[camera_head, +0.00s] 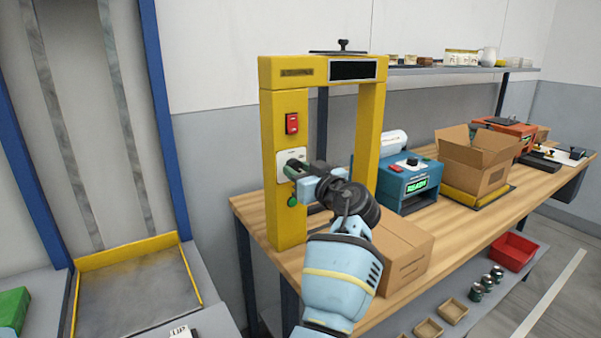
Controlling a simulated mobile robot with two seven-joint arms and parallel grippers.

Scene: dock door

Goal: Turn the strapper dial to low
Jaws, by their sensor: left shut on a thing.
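The yellow strapper arch (285,215) stands at the near left end of the wooden bench. On its left post are a red switch (292,123) and a pale dial plate (285,156). My left arm reaches up from the bottom, and my left gripper (297,169) is at the dial plate, shut on the dial. The gripper hides most of the dial, so its pointer and setting cannot be read. A dark display (353,70) on the top beam looks blank. My right gripper is out of view.
A closed carton (405,250) sits on the bench (455,232) close behind my left wrist. A blue machine (405,185) reading READY and an open carton (475,160) stand further right. A red bin (513,252) is on the lower shelf.

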